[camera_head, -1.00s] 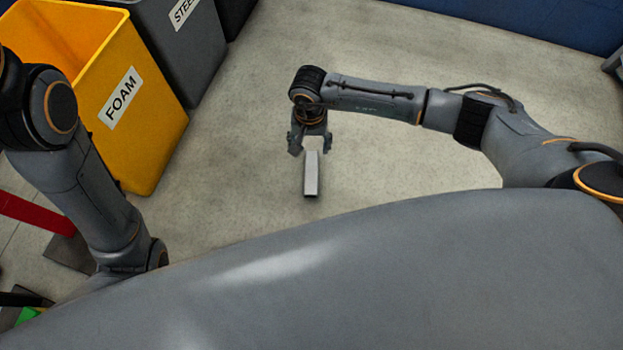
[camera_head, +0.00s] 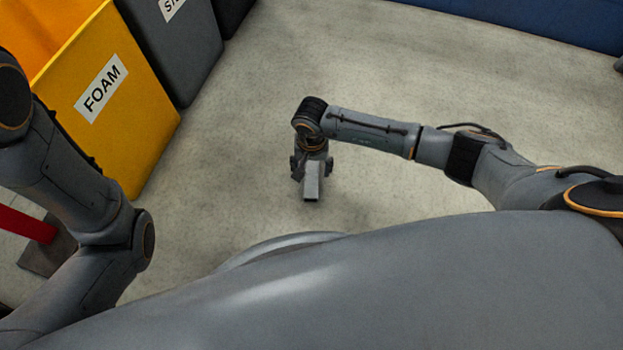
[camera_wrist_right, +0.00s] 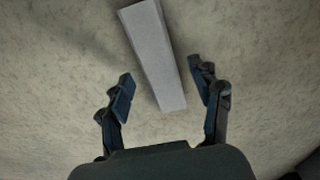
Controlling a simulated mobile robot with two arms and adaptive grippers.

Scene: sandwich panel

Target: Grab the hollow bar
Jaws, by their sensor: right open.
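The hollow bar (camera_head: 312,186) is a short grey piece with a dark open end, lying on the floor. In the right wrist view the bar (camera_wrist_right: 153,52) lies slightly tilted, with its near end between the fingers. My right gripper (camera_head: 312,168) is over the bar's far part in the head view. In the wrist view the right gripper (camera_wrist_right: 160,88) is open, one finger on each side of the bar, with a gap visible on both sides. My left arm shows at the left of the head view, but its gripper is out of the picture.
A yellow bin (camera_head: 125,115) labelled FOAM stands at the upper left, with a dark grey bin (camera_head: 182,50) beside it. A red bar (camera_head: 26,224) shows at the left edge. The floor (camera_head: 430,85) around the bar is clear.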

